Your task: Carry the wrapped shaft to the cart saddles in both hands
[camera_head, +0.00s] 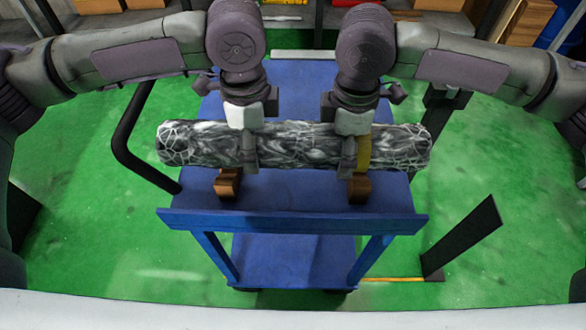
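The wrapped shaft (300,146), a long cylinder in mottled black, grey and white film, lies level across the blue cart (290,222), its ends past the cart's sides. My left gripper (248,150) and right gripper (348,155) come down over it from above, left and right of its middle. Each has a finger against its near side and looks shut on it; the far fingers are hidden. Two brown cart saddles, the left one (228,185) and the right one (359,188), show at the shaft's lower edge. I cannot tell whether it touches them.
A black bent handle (122,145) stands left of the cart. A dark upright plate (462,238) stands on the green floor at the right, by a yellow floor line (393,279). Shelves with boxes line the back. The floor on both sides looks mostly clear.

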